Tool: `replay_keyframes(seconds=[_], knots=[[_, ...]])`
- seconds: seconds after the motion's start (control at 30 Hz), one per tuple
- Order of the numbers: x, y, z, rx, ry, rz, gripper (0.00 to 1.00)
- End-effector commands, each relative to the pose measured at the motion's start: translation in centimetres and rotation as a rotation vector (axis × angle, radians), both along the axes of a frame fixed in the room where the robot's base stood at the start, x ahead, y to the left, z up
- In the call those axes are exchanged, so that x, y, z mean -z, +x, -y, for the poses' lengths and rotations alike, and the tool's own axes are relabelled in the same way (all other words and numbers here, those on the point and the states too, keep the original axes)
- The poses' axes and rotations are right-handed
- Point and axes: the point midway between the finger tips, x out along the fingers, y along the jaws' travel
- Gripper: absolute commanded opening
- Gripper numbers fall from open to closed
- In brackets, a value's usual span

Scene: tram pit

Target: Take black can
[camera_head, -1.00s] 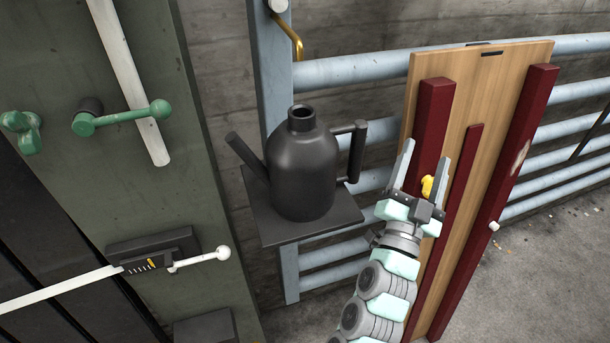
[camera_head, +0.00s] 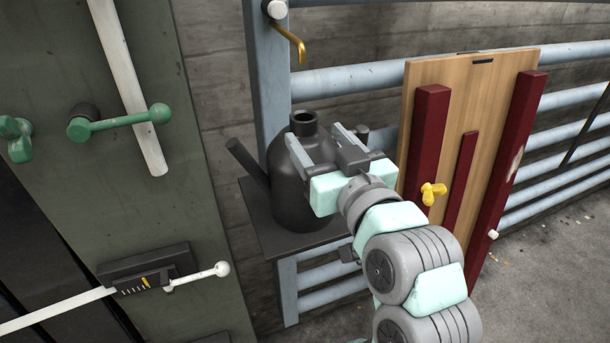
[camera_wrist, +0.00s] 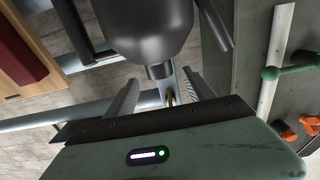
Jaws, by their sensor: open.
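The black can (camera_head: 288,190) stands upright on a dark shelf (camera_head: 262,228) fixed to the blue-grey railing. Its spout points up to the left, and its handle on the right is mostly hidden behind my gripper. My gripper (camera_head: 314,140) is open and empty, in front of the can's upper right side in the head view. In the wrist view the can (camera_wrist: 145,25) appears upside down, with its neck lying visually between the tips of my open fingers (camera_wrist: 162,88). I cannot tell whether the fingers touch it.
A wooden board (camera_head: 490,95) with dark red strips and a yellow knob (camera_head: 432,192) leans right of the can. A green panel (camera_head: 150,215) with levers stands to the left. A yellow hook (camera_head: 290,42) hangs above the can. Open floor (camera_head: 560,270) lies at the lower right.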

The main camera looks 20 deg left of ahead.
Motion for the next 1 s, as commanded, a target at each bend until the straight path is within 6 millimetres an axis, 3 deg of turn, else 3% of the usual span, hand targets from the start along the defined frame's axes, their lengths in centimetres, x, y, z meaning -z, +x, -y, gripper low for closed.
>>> replay_keyframes(seconds=[0.2, 0.47, 0.7, 1.0], knots=[[-0.1, 2.6, -2.5, -0.002, -0.001, -0.006, 0.62], [-0.4, 4.2, -3.9, 0.000, 0.001, -0.002, 0.62], [-0.7, 6.7, -6.3, 0.000, 0.004, -0.001, 0.62], [-0.5, 7.2, -6.6, 0.002, 0.004, 0.001, 0.60]])
